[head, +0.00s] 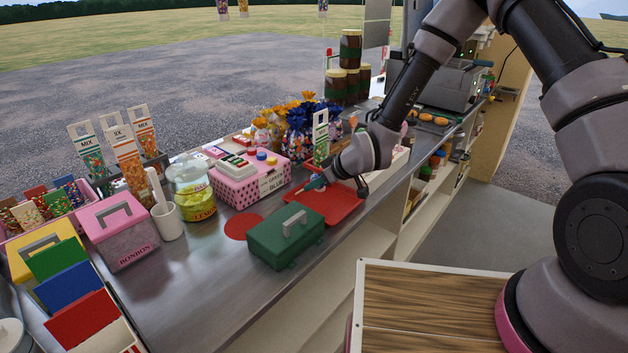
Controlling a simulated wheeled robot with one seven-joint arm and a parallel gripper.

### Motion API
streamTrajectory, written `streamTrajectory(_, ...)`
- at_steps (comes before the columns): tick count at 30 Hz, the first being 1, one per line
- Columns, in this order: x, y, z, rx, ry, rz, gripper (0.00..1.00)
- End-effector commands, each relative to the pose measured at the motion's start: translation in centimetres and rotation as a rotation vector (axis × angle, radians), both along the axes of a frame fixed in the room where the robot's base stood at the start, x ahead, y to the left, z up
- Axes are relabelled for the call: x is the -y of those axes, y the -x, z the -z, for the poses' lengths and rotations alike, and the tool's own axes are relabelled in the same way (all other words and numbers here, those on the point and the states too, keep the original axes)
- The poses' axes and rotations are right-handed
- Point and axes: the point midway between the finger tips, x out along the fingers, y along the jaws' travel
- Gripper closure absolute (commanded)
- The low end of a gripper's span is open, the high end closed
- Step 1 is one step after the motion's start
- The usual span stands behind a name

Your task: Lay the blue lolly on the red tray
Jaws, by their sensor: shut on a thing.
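The red tray (345,211) lies on the steel counter, right of the middle of the view. My gripper (322,182) reaches down from the upper right and is low over the tray's left back part. It is shut on a small blue thing (314,184), which looks like the blue lolly. The gripper hides part of it, and I cannot tell whether it touches the tray.
A green box with a handle (286,240) stands close in front of the tray. A flat red disc (243,226) lies to its left. A pink dotted box (252,184) and a sweet packet (320,140) stand behind. The tray's front right part is clear.

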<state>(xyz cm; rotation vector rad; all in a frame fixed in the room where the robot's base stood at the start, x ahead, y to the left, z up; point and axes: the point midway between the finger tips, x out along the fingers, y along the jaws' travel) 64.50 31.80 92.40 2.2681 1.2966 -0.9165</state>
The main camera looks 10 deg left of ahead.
Motion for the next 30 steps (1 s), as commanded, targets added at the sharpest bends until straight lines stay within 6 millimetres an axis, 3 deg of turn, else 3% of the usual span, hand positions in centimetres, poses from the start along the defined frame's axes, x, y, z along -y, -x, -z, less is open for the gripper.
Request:
streamTrajectory(6,0.00,-0.01,0.02,0.000,0.000,0.000,1.00)
streamTrajectory(7,-0.01,-0.02,0.01,0.000,0.000,0.000,0.77)
streamTrajectory(9,-0.01,-0.02,0.01,0.000,0.000,0.000,0.50)
streamTrajectory(10,-0.01,-0.02,0.01,0.000,0.000,0.000,0.46)
streamTrajectory(30,0.01,0.00,-0.02,0.000,0.000,0.000,0.46)
